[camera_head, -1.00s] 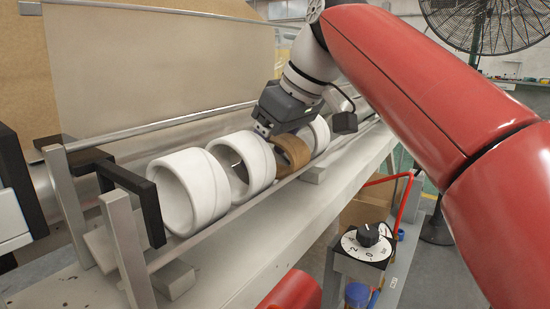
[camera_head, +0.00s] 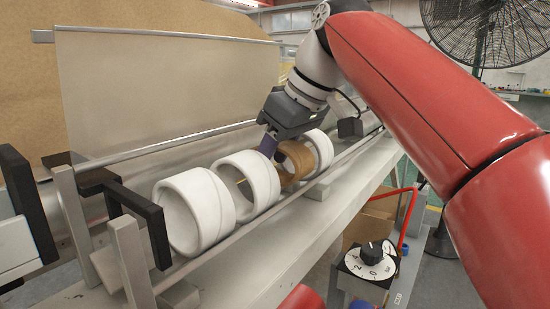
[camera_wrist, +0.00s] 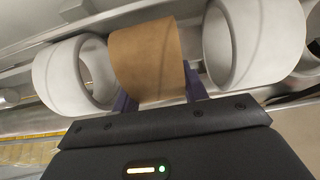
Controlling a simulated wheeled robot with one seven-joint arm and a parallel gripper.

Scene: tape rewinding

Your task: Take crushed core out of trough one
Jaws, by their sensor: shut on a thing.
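The brown cardboard core (camera_head: 297,163) sits in the trough (camera_head: 290,207) between white rings; it also shows in the wrist view (camera_wrist: 147,60). It looks slightly misshapen. My gripper (camera_head: 270,146) reaches down from above and is shut on the brown core, with purple fingers at its two sides in the wrist view (camera_wrist: 158,92). The core appears still in line with the rings, at about their height. Much of the fingers is hidden by the core and my gripper body.
White rings stand close on both sides of the core: one (camera_head: 250,184) to its left, another (camera_head: 195,210) farther left, and one (camera_head: 320,150) to its right. Black-and-grey brackets (camera_head: 140,220) stand at the near left end. A dial (camera_head: 370,262) is at lower right.

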